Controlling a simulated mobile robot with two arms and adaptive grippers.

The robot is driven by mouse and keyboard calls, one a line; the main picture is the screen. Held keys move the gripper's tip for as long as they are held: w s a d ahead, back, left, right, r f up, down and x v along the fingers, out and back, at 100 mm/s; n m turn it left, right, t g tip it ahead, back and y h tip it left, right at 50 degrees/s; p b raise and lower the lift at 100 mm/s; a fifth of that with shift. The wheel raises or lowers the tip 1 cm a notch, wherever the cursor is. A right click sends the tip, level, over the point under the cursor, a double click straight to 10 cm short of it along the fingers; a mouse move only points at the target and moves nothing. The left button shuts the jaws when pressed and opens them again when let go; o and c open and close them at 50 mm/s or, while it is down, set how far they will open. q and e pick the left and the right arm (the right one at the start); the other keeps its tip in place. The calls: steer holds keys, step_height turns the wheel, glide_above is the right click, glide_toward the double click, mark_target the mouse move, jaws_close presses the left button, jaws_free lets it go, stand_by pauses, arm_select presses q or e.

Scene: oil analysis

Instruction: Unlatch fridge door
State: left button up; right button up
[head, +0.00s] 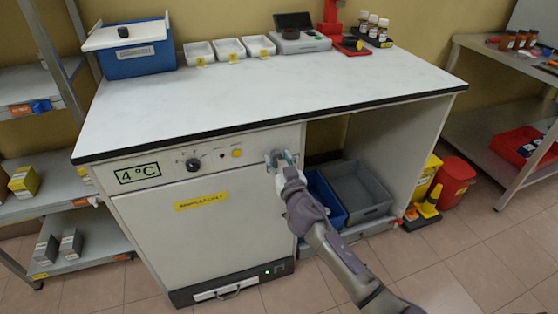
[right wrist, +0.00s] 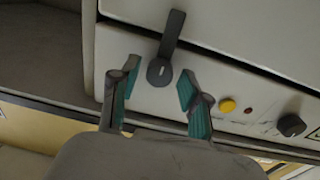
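The fridge (head: 220,240) is the white unit under the left part of the bench, with a "4°C" label on its front. Its door looks closed. The latch (right wrist: 166,55) is a dark grey lever with a round hub, at the fridge's upper right corner in the head view, where my gripper largely hides it. My right gripper (head: 281,158) is at that corner. In the right wrist view, my right gripper (right wrist: 155,88) is open, its teal-padded fingers on either side of the latch hub, with gaps visible. My left gripper is not in view.
A dark knob (head: 193,165) and a yellow button (head: 237,153) sit on the fridge's upper panel. Blue (head: 327,200) and grey (head: 360,190) bins stand under the bench, right of the fridge. A red bin (head: 455,182) stands farther right. The floor in front is clear.

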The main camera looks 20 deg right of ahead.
jaws_close()
